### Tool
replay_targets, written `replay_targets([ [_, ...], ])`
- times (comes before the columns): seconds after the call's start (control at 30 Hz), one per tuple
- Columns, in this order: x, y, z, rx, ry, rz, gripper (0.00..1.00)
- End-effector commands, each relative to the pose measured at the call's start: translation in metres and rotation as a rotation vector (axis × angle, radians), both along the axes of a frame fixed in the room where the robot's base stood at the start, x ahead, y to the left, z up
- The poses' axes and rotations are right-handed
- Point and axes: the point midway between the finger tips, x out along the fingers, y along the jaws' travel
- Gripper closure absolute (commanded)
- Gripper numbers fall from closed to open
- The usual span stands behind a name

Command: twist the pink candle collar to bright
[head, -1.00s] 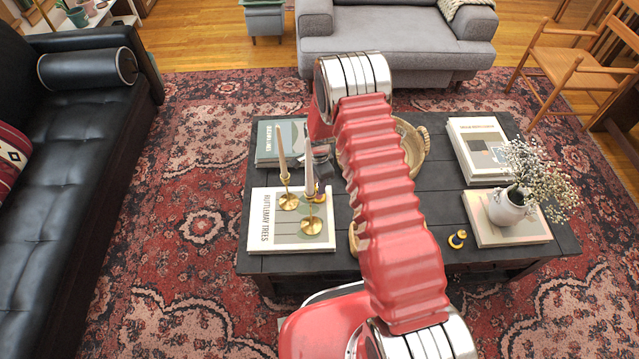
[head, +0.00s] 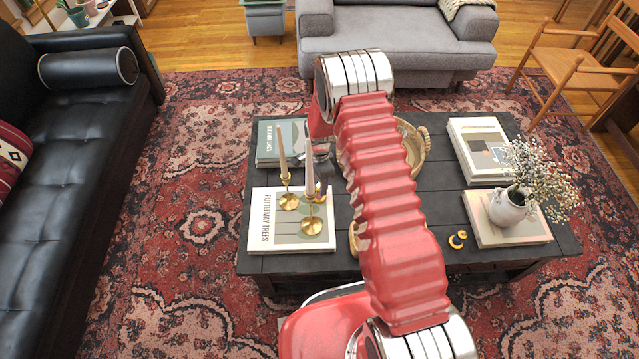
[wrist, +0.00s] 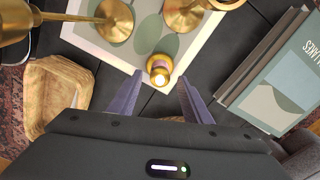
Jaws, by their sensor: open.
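Two candles stand in brass holders on the left of the table: a tan candle (head: 282,155) and a paler, pinkish candle (head: 309,178). The brass holders (wrist: 115,22) show at the top of the wrist view. A small gold collar-like piece with a glowing centre (wrist: 159,68) lies between my fingertips, at the edge of the book; I cannot tell which candle it belongs to. My gripper (wrist: 156,78) is open, with its two purple fingers on either side of this piece and gaps visible. In the head view my arm hides part of the area.
The dark table (head: 440,185) carries a white book (head: 270,225) under the holders, another book (head: 270,140), a woven basket (head: 417,150), a vase of flowers (head: 508,205) and a small gold-and-black object (head: 457,239). In the wrist view a book stack (wrist: 275,85) is close on the right.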

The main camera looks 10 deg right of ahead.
Motion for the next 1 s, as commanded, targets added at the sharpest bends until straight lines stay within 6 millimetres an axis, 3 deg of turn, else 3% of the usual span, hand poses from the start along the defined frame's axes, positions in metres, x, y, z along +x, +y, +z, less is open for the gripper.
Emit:
replay_targets([
  [0.8, 0.001, 0.000, 0.114, 0.000, -0.002, 0.000, 0.55],
  [1.0, 0.000, 0.000, 0.129, 0.000, 0.000, 0.000, 0.55],
])
